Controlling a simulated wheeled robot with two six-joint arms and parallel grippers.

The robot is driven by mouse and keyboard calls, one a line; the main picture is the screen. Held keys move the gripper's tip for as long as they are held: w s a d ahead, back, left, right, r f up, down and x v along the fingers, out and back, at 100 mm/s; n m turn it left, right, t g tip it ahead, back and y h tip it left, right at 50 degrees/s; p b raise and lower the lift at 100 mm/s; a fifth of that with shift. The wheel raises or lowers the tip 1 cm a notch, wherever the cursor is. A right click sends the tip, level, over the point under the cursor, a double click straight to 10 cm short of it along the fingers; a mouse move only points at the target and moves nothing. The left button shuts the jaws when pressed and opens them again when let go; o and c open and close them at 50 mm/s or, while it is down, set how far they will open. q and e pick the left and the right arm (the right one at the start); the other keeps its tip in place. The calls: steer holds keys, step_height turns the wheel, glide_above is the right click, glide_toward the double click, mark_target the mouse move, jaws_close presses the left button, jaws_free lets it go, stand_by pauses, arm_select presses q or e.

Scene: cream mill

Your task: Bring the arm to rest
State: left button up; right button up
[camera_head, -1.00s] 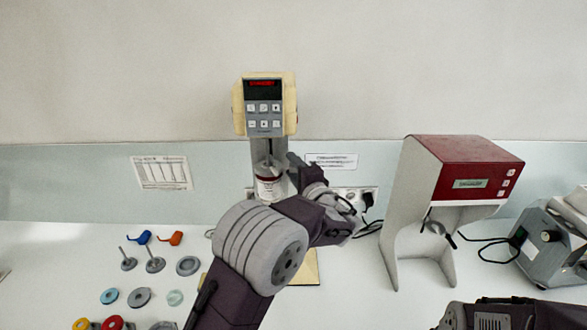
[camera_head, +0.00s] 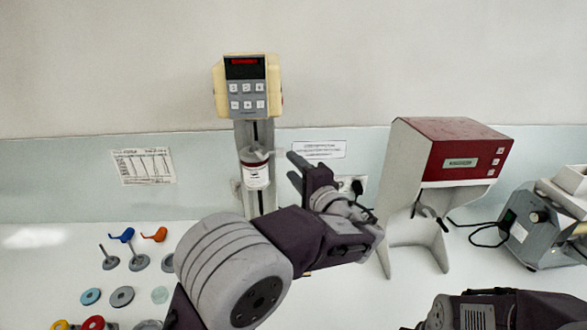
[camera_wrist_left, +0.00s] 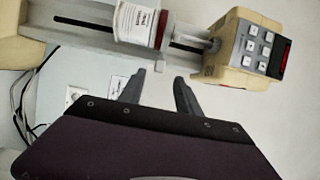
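My left gripper (camera_head: 297,171) is open and empty, to the right of the cream mill (camera_head: 247,85) and apart from it. In the left wrist view the two dark fingers (camera_wrist_left: 159,88) are spread with nothing between them. A white labelled jar (camera_head: 256,177) with a red band sits at the mill's column, below its display head. It also shows in the left wrist view (camera_wrist_left: 136,22), beyond the fingertips. My left forearm hides the mill's base. My right arm shows at the lower right, but its fingers cannot be seen.
A red-topped grey machine (camera_head: 462,150) stands right of the mill, with a grey device (camera_head: 540,225) at the far right. Several lids and stirrers, including an orange paddle (camera_head: 154,235), lie at the left. A power socket (camera_head: 352,184) is on the wall.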

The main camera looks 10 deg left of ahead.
arm_select(q)
steer(key=s+a+f+n+g+h, duration=0.1)
steer(key=s+a+f+g, duration=0.3)
steer(key=f, duration=0.3)
steer(key=s+a+f+n+g+h, duration=0.1)
steer(key=s+a+f+g+h, duration=0.15)
steer(key=s+f, duration=0.35)
steer(key=s+a+f+n+g+h, duration=0.1)
steer(key=s+a+f+g, duration=0.3)
steer(key=f, duration=0.4)
steer(key=s+d+f+n+g+h+b, duration=0.1)
steer(key=s+d+f+n+g+h, duration=0.1)
steer(key=s+d+f+n+h, duration=0.3)
steer(key=s+f+n+h, duration=0.2)
steer(key=s+f, duration=0.2)
steer(key=s, duration=0.2)
steer(key=shift+s+d+f+b, duration=0.2)
steer(key=shift+s+f+b, duration=0.1)
steer(key=shift+f, duration=0.1)
